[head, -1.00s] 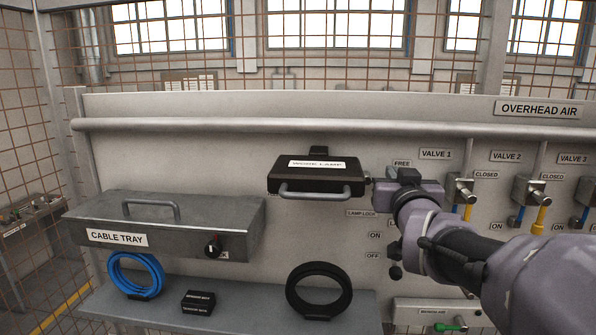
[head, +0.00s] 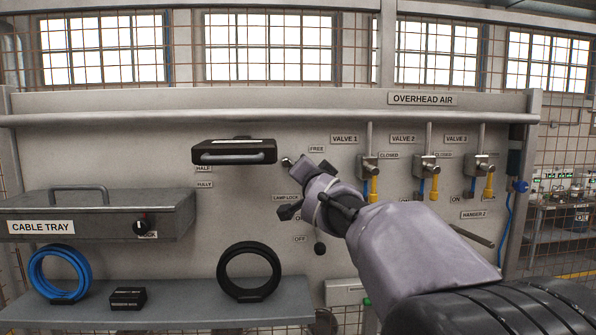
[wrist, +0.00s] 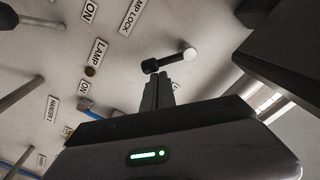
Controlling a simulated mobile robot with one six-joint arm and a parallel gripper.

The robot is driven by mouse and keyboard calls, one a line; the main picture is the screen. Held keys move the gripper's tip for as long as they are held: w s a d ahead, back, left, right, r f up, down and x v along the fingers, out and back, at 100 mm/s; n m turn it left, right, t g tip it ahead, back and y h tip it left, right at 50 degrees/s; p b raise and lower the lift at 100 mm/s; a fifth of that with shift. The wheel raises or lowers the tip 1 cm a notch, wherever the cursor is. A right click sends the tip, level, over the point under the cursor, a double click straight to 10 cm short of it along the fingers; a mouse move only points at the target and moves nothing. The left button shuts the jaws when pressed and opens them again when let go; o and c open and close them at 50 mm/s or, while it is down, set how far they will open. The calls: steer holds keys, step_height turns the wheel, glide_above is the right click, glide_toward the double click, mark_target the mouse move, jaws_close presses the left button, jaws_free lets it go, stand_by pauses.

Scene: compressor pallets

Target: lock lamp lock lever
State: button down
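The lamp lock lever is a short dark arm with a pale ball end; it shows in the wrist view (wrist: 168,61). In the head view its pale ball (head: 287,162) stands left of my gripper (head: 304,166), below the FREE label. In the wrist view my gripper's fingers (wrist: 158,94) are together with nothing visible between them. Their tips are close to the lever's dark inner end; I cannot tell whether they touch. The LAMP LOCK label (head: 286,197) is on the panel below. The black work lamp (head: 235,151) is to the left, its front handle facing me.
A dark knob (head: 320,248) hangs near the lamp ON and OFF labels. Valve levers (head: 370,166) stick out at right, above a hanger rod (head: 472,236). The cable tray (head: 100,215) is at left, above a shelf (head: 190,304) with hose coils.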

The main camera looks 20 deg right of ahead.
steer(key=shift+w+a+f+m+b, duration=0.2)
steer(key=shift+a+f+m+b, duration=0.35)
steer(key=shift+m, duration=1.1)
steer(key=shift+w+a+f+m+b, duration=0.2)
steer(key=shift+a+f+m+b, duration=0.3)
steer(key=shift+m, duration=1.1)
steer(key=shift+w+a+f+m+b, duration=0.2)
steer(key=shift+a+f+m+b, duration=0.35)
steer(key=shift+m, duration=1.1)
steer(key=shift+d+f, duration=0.1)
steer(key=shift+f, duration=0.05)
